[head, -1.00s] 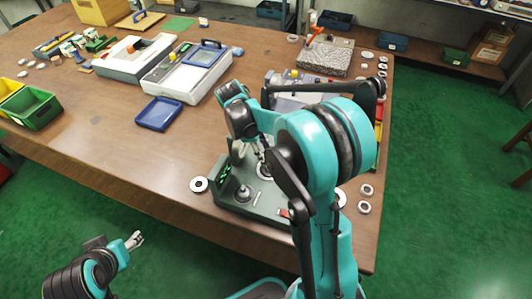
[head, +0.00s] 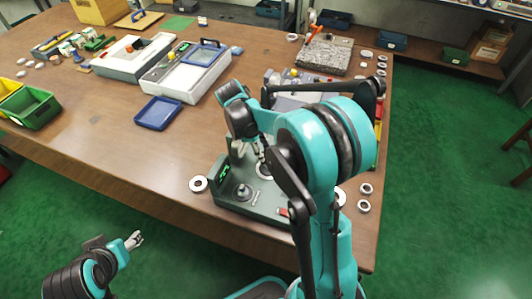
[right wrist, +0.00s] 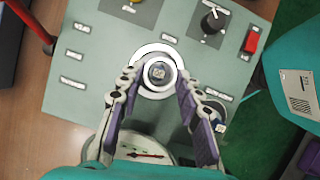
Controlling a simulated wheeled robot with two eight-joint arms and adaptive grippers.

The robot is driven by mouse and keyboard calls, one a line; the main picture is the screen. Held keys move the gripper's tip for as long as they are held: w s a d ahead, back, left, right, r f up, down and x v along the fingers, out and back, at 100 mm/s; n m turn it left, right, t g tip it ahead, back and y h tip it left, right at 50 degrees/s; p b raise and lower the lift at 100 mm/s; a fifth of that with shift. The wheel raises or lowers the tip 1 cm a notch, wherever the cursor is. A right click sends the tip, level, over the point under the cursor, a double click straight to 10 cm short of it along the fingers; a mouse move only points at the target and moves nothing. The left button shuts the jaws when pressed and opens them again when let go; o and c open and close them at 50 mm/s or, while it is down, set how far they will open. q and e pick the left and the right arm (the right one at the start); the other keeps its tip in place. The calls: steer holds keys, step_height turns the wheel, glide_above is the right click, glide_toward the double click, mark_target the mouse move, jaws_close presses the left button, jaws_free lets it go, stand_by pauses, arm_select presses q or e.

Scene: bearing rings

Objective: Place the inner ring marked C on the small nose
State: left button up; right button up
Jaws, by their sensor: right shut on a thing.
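The green-grey fixture (head: 272,208) stands near the table's front edge, with a metal nose (head: 243,191) at its front left and a pale round seat (head: 264,171) behind. My right gripper (head: 241,148) is above the fixture, partly hidden by its own arm. My left gripper (head: 134,240) hangs off the table's front, seemingly empty.
A loose ring (head: 198,184) lies left of the fixture, and more rings (head: 365,189) lie to its right. A black knob (right wrist: 212,21) and a red switch (right wrist: 251,39) stand on the panel.

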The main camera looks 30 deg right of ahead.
steer(key=shift+f+b, duration=0.45)
steer(key=shift+f, duration=0.25)
steer(key=shift+f, duration=0.1)
steer(key=shift+r, duration=0.25)
steer(key=shift+r+p, duration=0.6)
steer(key=shift+r, duration=0.05)
steer(key=shift+f, duration=0.25)
steer(key=shift+f+b, duration=0.65)
steer(key=shift+r, duration=0.15)
steer(key=shift+r, duration=0.1)
